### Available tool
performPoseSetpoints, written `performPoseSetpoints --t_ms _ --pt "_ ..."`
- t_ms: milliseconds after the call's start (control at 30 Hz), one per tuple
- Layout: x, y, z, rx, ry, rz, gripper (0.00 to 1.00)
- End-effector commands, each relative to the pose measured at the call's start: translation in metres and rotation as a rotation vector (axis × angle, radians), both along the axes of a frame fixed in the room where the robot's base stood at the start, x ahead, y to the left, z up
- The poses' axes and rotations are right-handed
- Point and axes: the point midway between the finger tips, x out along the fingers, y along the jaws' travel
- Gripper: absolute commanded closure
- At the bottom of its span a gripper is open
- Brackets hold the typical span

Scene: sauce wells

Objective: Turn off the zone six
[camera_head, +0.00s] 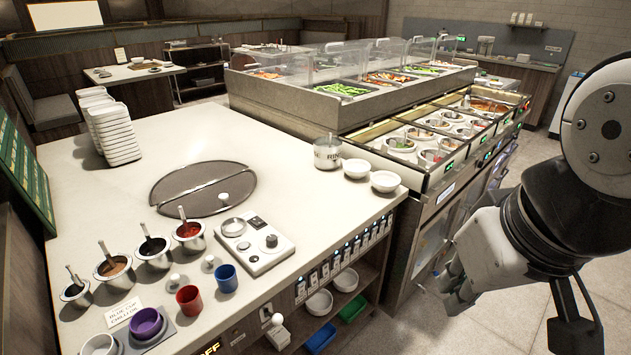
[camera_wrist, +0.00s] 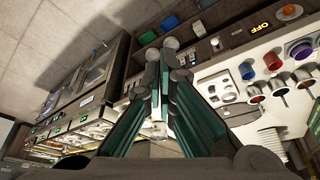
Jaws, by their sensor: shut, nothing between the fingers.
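A row of small switches with blue lights (camera_head: 345,254) runs along the front face of the near counter. The buffet has a row of sauce wells (camera_head: 433,143) with small green displays (camera_head: 487,155) along its front edge. I cannot read which control is zone six. In the wrist view my gripper (camera_wrist: 161,51) is shut and empty, with its tips side by side. It points towards the counter front, apart from the switches. The wells with their green displays (camera_wrist: 58,122) show at the left of the wrist view.
The counter (camera_head: 110,215) holds a control box (camera_head: 255,243), metal sauce pots (camera_head: 153,252), cups (camera_head: 189,300) and stacked white bowls (camera_head: 117,135). A shelf below holds blue (camera_head: 320,340) and green trays (camera_head: 352,308). Open floor lies right of the counter.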

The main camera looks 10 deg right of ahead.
Motion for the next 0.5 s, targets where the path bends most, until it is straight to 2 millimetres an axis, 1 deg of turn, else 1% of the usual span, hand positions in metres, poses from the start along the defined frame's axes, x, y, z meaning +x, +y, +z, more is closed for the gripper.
performPoseSetpoints --t_ms 133,233,367,500 --pt "0.013 0.005 -0.011 0.053 0.028 -0.049 1.00" --pt "0.031 0.011 -0.026 0.135 0.065 -0.128 1.00" --pt "0.064 0.022 -0.048 0.275 0.126 -0.270 1.00" --pt "0.102 0.029 -0.073 0.429 0.190 -0.441 1.00"
